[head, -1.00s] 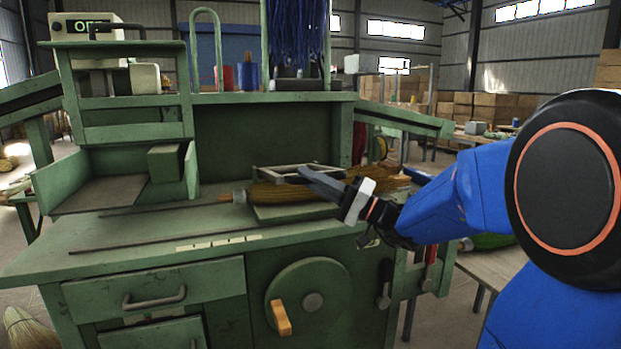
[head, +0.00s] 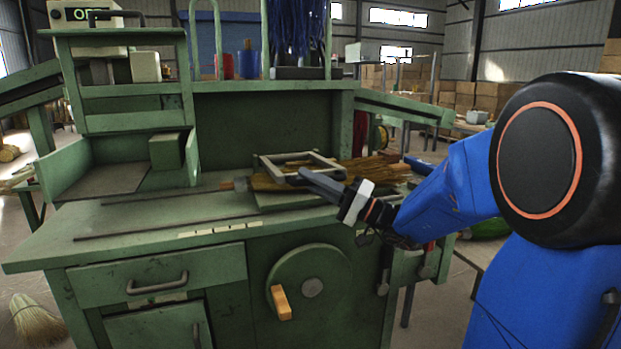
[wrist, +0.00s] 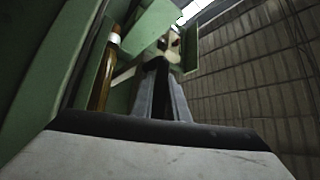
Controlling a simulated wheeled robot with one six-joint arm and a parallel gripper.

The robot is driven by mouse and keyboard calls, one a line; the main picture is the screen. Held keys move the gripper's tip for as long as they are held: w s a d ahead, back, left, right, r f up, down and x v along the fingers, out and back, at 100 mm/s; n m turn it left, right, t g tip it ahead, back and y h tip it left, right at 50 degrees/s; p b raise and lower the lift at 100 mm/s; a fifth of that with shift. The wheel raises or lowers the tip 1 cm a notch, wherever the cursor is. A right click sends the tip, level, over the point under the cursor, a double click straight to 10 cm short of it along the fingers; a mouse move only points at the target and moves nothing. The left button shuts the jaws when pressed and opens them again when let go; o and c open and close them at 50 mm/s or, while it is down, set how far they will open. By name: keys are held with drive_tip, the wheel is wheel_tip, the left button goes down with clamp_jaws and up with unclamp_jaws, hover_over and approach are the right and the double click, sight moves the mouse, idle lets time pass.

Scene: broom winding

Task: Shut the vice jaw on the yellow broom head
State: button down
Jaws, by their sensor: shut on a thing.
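The yellow broom head (head: 272,184) lies lengthwise on the green bench, its bristles spreading right. The vice jaw looks like a pale grey rectangular frame (head: 288,157) over the middle of the broom head, its front side low near the bristles. I cannot tell whether it presses on them. My gripper (head: 308,178) reaches in from the right and is shut on the front side of the vice jaw; its fingers hide the contact. In the wrist view the two fingers (wrist: 164,85) point away, and a brown rounded thing with a pale band (wrist: 105,80) shows at left.
The green bench (head: 130,222) has a long thin rod (head: 150,228) along its front. A wheel with a yellow-orange handle (head: 281,302) is on the bench front. A box-like bin stands at the back left. A loose broom (head: 38,322) is on the floor at lower left.

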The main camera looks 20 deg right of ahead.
drive_tip(key=shift+f, duration=0.2)
idle(0.5)
drive_tip(key=c, duration=1.7)
unclamp_jaws()
drive_tip(key=shift+d, duration=0.1)
drive_tip(key=shift+c, duration=0.2)
drive_tip(key=shift+s+d+f, duration=0.25)
drive_tip(key=shift+d, duration=0.15)
drive_tip(key=v, duration=1.6)
drive_tip(key=shift+s, duration=0.25)
